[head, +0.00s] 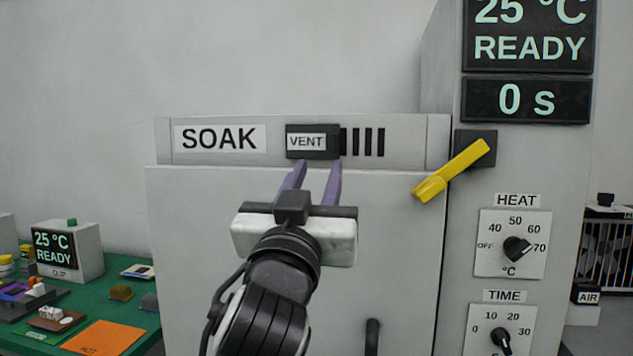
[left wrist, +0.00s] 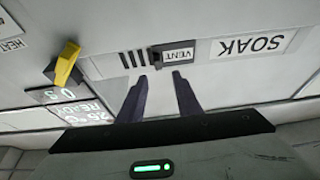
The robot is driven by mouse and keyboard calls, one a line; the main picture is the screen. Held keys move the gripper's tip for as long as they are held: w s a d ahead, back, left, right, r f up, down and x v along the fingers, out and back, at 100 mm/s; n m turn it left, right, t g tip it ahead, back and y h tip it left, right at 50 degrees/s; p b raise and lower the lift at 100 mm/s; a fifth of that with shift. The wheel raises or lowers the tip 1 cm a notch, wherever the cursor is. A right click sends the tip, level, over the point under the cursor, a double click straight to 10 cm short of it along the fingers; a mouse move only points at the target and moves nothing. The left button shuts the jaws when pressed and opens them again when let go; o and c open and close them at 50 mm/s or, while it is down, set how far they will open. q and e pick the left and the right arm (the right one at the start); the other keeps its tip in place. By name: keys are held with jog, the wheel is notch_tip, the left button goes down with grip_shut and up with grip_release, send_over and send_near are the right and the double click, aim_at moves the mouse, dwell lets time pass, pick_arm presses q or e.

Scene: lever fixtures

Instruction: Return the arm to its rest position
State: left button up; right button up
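My left gripper (head: 318,180) is in front of the grey oven-like cabinet (head: 190,240), just below the black VENT slider (head: 333,142). Its two purple fingers are apart with nothing between them. In the left wrist view the open fingers (left wrist: 161,80) point toward the VENT slider (left wrist: 177,56), which shows upside down; I cannot tell whether they touch it. The slider sits at the left end of the vent, with several black slots (head: 369,142) open to its right. My right gripper is not in view.
A yellow lever (head: 450,171) slants down-left at the cabinet's right. HEAT (head: 517,249) and TIME (head: 500,338) dials and displays reading READY (head: 528,48) and 0 s (head: 526,100) are on the right column. A green table (head: 125,308) with small items stands at left.

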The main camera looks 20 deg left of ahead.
pick_arm(q)
jog(key=shift+s, duration=0.15)
notch_tip(320, 180, down, 38)
jog(key=d+r+m+g+h, duration=0.1)
jog(key=d+m+g+h, duration=0.1)
jog(key=m+g+h, duration=0.35)
jog(key=s+a+f+n+g, duration=0.1)
jog(key=s+f+g, duration=0.7)
jog(key=s+f, duration=1.8)
notch_tip(320, 180, down, 3)
jog(key=shift+a+f+n, duration=0.15)
jog(key=shift+n, duration=0.3)
